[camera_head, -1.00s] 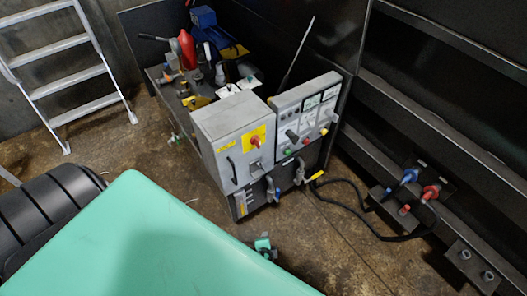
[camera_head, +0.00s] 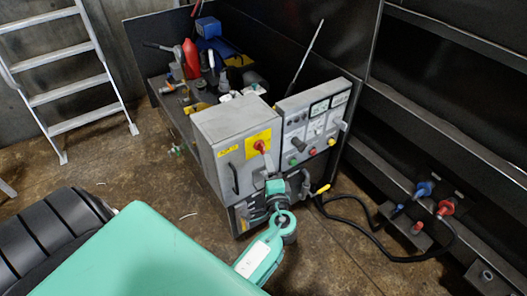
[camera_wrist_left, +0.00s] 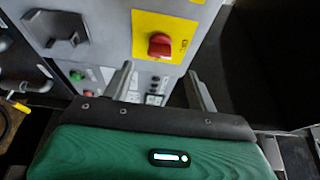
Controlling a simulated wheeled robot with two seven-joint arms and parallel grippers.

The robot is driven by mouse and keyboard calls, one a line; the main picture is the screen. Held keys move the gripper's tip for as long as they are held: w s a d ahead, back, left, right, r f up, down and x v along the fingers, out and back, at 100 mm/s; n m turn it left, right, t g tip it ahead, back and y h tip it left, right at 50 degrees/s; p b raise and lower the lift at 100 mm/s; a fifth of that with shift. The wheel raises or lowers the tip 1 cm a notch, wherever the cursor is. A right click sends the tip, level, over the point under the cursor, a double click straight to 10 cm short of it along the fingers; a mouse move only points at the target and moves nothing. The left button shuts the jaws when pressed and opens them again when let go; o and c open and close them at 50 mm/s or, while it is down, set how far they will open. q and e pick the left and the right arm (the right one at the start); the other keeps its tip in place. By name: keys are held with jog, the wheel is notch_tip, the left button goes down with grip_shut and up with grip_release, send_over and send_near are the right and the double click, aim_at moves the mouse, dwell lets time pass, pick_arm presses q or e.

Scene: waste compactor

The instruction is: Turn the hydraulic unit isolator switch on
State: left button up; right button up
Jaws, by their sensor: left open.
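The isolator switch is a red rotary knob (camera_head: 260,146) on a yellow plate (camera_head: 257,136), on the front of a grey cabinet (camera_head: 226,141). In the left wrist view the red knob (camera_wrist_left: 160,45) is near the top middle, with its yellow plate (camera_wrist_left: 170,22) around it. My left gripper (camera_head: 266,166) is just below and in front of the knob in the head view. In the left wrist view its open fingers (camera_wrist_left: 158,73) stand apart on either side of the knob's line, empty and apparently short of it. My right gripper is not in view.
A panel with gauges and coloured buttons (camera_head: 312,121) stands right of the cabinet. Black hoses (camera_head: 345,218) run to fittings on the right. A ladder (camera_head: 75,85) leans at the back left.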

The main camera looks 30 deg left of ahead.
aim_at(263, 151)
pick_arm(q)
jog(key=p+x, duration=0.1)
jog(key=x, duration=0.6)
jog(key=shift+w+a+f, duration=0.1)
jog(key=shift+w+a, duration=0.15)
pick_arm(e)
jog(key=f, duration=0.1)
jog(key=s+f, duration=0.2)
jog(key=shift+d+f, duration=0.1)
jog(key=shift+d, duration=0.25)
pick_arm(q)
jog(key=c, duration=1)
